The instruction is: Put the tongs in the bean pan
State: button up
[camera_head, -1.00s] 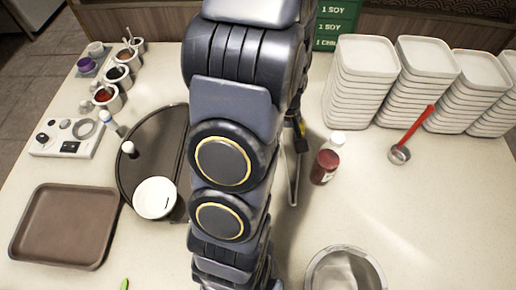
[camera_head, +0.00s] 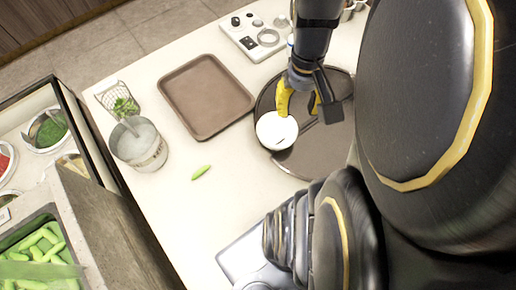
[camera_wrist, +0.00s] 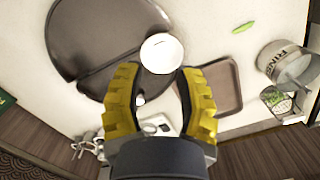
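The bean pan (camera_head: 28,225), a green-lined pan full of green pods, is at the lower left of the head view, partly cut off by the frame's edge. I cannot make out the tongs in either current view. My gripper (camera_head: 299,102) has yellow fingers and is over the dark round tray (camera_head: 318,150), beside the white round bowl (camera_head: 276,131). In the wrist view my gripper (camera_wrist: 160,75) has its fingers spread with nothing between them. The white bowl (camera_wrist: 161,53) shows beyond the fingertips. The bean pan is not in the wrist view.
A brown rectangular tray (camera_head: 205,95) lies left of my gripper. A metal rinse pot (camera_head: 140,150) and a wire basket (camera_head: 118,100) stand near the counter edge. A single green pod (camera_head: 201,172) lies on the counter. A control panel (camera_head: 255,37) is at the back.

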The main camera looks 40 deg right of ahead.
jog(key=a+r+n, duration=0.2)
jog(key=a+n, duration=0.1)
jog(key=a, duration=0.4)
jog(key=shift+a+r, duration=0.15)
jog(key=shift+r, duration=0.15)
jog(key=shift+o, duration=0.2)
jog(key=s+a+r+n, duration=0.2)
jog(key=s+a+n, duration=0.1)
jog(key=a, duration=0.2)
jog(key=shift+s+a+r+g+h, duration=0.15)
jog(key=shift+s+a+g+h, duration=0.15)
jog(key=shift+a, duration=0.1)
jog(key=shift+s+a, duration=0.15)
